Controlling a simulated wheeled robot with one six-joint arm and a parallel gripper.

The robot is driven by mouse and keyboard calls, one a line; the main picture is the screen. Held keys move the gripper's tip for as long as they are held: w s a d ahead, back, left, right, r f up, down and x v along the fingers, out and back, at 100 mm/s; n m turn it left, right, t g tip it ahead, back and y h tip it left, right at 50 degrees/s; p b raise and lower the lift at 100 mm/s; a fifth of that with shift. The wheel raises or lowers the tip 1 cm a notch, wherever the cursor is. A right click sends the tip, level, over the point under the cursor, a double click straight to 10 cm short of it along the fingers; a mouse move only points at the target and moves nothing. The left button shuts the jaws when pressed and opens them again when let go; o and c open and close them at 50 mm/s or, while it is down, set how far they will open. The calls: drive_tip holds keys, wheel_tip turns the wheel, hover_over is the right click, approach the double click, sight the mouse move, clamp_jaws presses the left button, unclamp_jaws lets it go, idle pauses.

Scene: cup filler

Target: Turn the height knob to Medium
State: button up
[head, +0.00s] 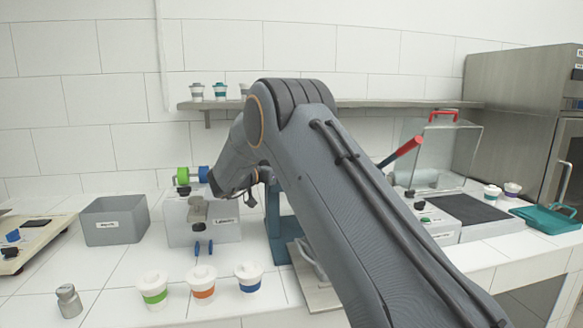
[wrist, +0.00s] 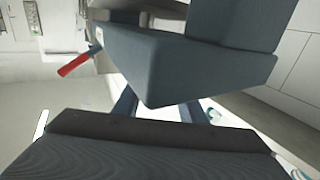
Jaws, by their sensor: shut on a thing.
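The cup filler's teal frame (head: 277,218) stands behind my arm in the head view, with its red-gripped lever (head: 402,152) sticking out to the right. In the wrist view its large teal body (wrist: 190,60) fills the upper middle, and the red lever grip (wrist: 74,66) shows at upper left. My gripper (head: 251,190) is at the filler's upper left side, partly hidden by my wrist. Its dark body (wrist: 150,130) shows in the wrist view, close to the filler. The jaws are shut on what seems to be the height knob. The knob, its marks and its setting are hidden.
A labelled grey box (head: 225,232) with green and blue round parts stands left of the filler, beside a grey bin (head: 113,224). Several lidded cups (head: 203,285) stand in front. A shelf (head: 385,104) runs behind my arm. A clear-covered machine (head: 440,150) is at right.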

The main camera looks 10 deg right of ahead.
drive_tip(key=shift+r, duration=0.1)
drive_tip(key=o, duration=1.1)
drive_tip(key=shift+c, duration=0.2)
drive_tip(key=b+v, duration=0.1)
drive_tip(key=v, duration=0.5)
drive_tip(key=shift+a+b, duration=0.3)
drive_tip(key=shift+b, duration=0.05)
drive_tip(key=shift+s+a, duration=0.45)
drive_tip(key=shift+a, duration=0.05)
